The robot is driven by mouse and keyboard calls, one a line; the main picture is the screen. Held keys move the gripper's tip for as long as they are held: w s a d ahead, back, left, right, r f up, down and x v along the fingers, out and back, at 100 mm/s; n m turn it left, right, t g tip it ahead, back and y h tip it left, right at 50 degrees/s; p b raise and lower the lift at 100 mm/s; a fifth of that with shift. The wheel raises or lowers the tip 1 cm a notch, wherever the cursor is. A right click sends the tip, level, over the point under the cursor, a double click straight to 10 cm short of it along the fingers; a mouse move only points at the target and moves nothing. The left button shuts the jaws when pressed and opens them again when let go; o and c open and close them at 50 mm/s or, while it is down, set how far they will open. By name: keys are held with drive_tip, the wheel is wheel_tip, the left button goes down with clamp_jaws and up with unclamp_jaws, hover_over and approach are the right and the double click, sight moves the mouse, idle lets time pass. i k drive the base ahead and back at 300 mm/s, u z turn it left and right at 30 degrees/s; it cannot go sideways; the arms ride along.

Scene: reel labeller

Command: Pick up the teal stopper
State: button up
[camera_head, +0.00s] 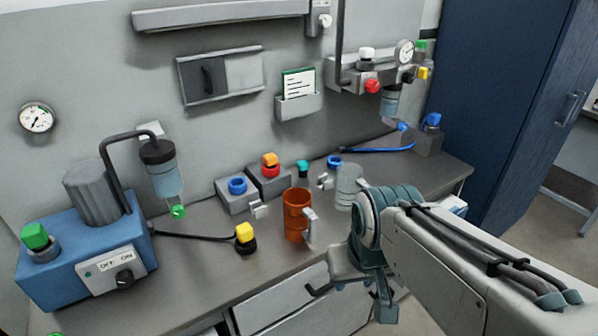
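The teal stopper (303,168) is a small piece at the back of the grey counter, near the wall. It stands just right of a grey block that carries red and orange parts. It is small in view, and its lower part is hard to make out. My gripper (368,290) hangs at the counter's front edge, in front of and to the right of the stopper and well apart from it. The wrist and arm cover part of the gripper, so its opening and fingertips cannot be made out clearly.
An orange mug (296,216) and a clear grey cylinder (348,186) stand between my gripper and the stopper. A blue pump unit (75,262) fills the far left. A blue cabinet (500,90) stands right.

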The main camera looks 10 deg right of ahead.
sight(303, 166)
drive_tip(key=k, duration=0.9)
drive_tip(key=z, duration=0.8)
drive_tip(key=i, duration=0.8)
drive_tip(key=z, duration=0.5)
drive_tip(key=i, duration=0.75)
drive_tip(key=u, duration=1)
drive_tip(key=i, duration=0.6)
drive_tip(key=u, duration=0.7)
